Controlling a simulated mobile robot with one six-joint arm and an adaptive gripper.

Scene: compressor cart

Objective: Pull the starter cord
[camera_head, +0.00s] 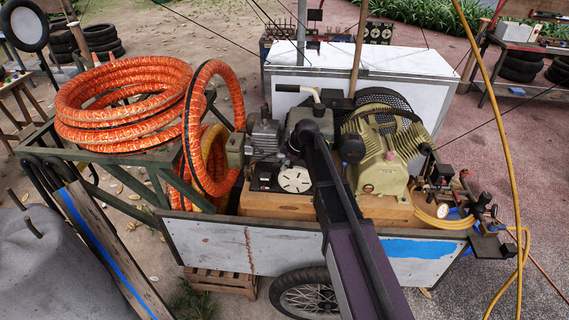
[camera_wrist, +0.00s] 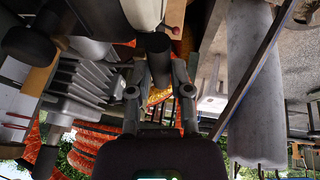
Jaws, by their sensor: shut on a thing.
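The engine (camera_head: 265,138), with grey cooling fins and a round pale plate (camera_head: 295,180) low on its front, sits on the compressor cart (camera_head: 215,240). My arm reaches over the cart to the engine in the head view, and its dark wrist hides my gripper there. In the wrist view my gripper (camera_wrist: 158,82) has its two fingers on either side of a dark rounded grip (camera_wrist: 155,45), closed on it. This looks like the starter handle. No cord can be made out, and the grip is hidden in the head view.
A beige compressor pump (camera_head: 384,165) stands right of my arm, with a dark wheel guard behind it. Coiled orange hose (camera_head: 120,95) rests on a green frame at left. A yellow hose (camera_head: 500,110) hangs at right. Fins (camera_wrist: 80,85) are close beside my gripper.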

